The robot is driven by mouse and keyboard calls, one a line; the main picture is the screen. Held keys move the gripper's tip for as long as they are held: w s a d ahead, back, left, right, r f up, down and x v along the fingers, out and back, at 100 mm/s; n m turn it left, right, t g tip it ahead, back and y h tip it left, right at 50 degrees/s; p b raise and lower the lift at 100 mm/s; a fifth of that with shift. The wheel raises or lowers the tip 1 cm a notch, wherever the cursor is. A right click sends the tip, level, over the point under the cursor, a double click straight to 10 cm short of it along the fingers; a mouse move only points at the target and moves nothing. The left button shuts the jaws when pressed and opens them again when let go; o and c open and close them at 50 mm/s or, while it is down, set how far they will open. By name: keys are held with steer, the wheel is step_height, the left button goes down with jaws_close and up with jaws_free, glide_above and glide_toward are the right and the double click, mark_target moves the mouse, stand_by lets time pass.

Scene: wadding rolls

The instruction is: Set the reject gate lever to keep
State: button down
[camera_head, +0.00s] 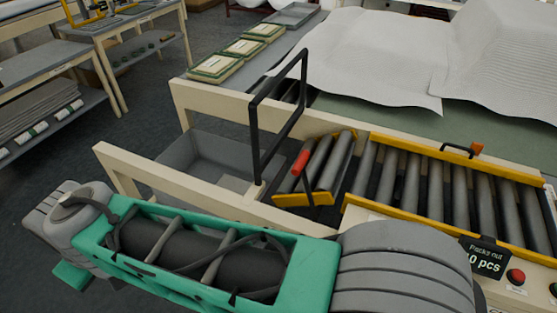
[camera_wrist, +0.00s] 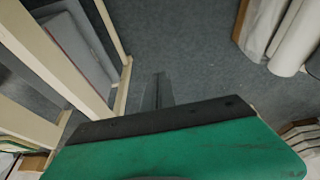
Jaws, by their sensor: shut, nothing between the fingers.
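The reject gate lever has a red grip (camera_head: 301,162) on a thin dark rod and stands at the left end of the roller conveyor. It is beside a short yellow-framed roller section (camera_head: 320,198), which is set at an angle to the main rollers. No keep mark is readable. My gripper (camera_wrist: 157,92) shows in the wrist view as narrow dark fingers, shut and empty, over the grey floor. The lever is not visible in the wrist view. In the head view my green and grey arm crosses the foreground, and my fingers cannot be made out.
A black upright frame (camera_head: 257,130) stands just left of the lever. A grey bin (camera_head: 205,160) sits behind the cream rail (camera_head: 215,192). Open floor lies left.

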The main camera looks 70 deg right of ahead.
mark_target(306, 159)
steer(key=s+d+r+m+g+h+p, duration=0.1)
steer(key=s+d+r+m+g+h, duration=0.2)
steer(key=d, duration=0.7)
steer(key=d+r+m+g+p, duration=0.1)
steer(key=d+r+m, duration=0.1)
steer(key=d+m, duration=0.55)
steer(key=s+d+r+m+g+h+p, duration=0.1)
steer(key=s+d+r+m+g+h, duration=0.15)
steer(key=d, duration=0.85)
steer(key=s+d+r+m+g+y+p, duration=0.1)
steer(key=s+d+r+m+g+y, duration=0.1)
steer(key=s+d+m, duration=0.4)
steer(key=s+m+g, duration=0.1)
steer(key=s, duration=0.2)
steer(key=shift+s+d+r+g, duration=0.15)
steer(key=shift+r+g, duration=0.2)
steer(key=s+d+f, duration=0.3)
steer(key=s+f, duration=0.5)
steer(key=s, duration=0.1)
steer(key=shift+f, duration=0.1)
